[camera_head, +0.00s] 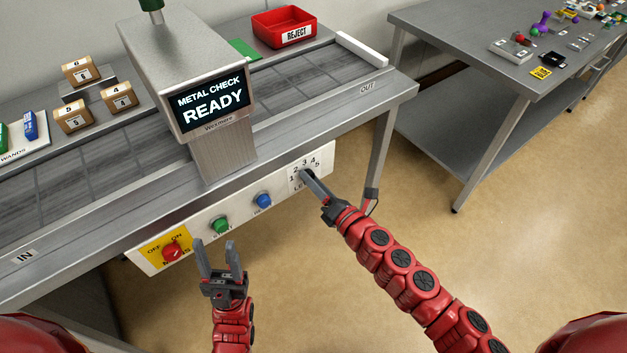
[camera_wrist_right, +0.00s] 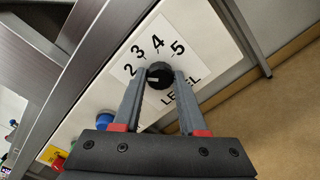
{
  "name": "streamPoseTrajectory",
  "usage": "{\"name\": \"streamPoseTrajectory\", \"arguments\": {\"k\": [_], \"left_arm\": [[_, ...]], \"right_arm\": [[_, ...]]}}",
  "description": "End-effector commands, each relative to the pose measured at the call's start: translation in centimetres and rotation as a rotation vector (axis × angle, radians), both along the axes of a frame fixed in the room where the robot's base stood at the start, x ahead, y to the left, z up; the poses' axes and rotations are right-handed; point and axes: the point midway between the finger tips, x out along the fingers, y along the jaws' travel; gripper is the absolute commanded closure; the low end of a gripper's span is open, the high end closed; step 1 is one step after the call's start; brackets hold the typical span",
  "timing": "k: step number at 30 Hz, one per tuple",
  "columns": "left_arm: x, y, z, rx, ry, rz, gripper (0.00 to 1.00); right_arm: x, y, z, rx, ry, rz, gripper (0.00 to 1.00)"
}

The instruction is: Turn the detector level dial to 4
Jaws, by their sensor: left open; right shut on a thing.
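The level dial (camera_wrist_right: 159,75) is a small black knob on a white label with the numbers 2, 3, 4 and 5 showing around it in the right wrist view. A pale mark on the knob points left, below the 2, towards the left finger. My right gripper (camera_wrist_right: 153,83) is shut on the knob, one finger on each side. In the head view my right gripper (camera_head: 308,175) covers most of the dial and part of its label (camera_head: 313,161). My left gripper (camera_head: 216,246) is open and empty, in front of the panel below the green button.
The front panel also carries a red OFF/ON switch (camera_head: 172,251), a green button (camera_head: 221,224) and a blue button (camera_head: 264,200), left of the dial. The detector screen (camera_head: 213,103) reads METAL CHECK READY. A red reject bin (camera_head: 283,39) stands behind the conveyor.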

Motion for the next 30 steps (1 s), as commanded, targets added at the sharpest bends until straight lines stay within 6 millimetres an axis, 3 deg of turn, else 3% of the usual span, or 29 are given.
{"name": "streamPoseTrajectory", "arguments": {"k": [14, 30], "left_arm": [[0.0, 0.0, 0.4, 0.0, 0.0, 0.0, 0.5], [0.0, 0.0, 2.0, 0.0, 0.0, 0.0, 0.5]], "right_arm": [[0.0, -0.1, 0.1, 0.091, 0.067, -0.001, 1.0], [0.1, -0.2, 0.1, 0.479, 0.35, -0.005, 1.0]]}}
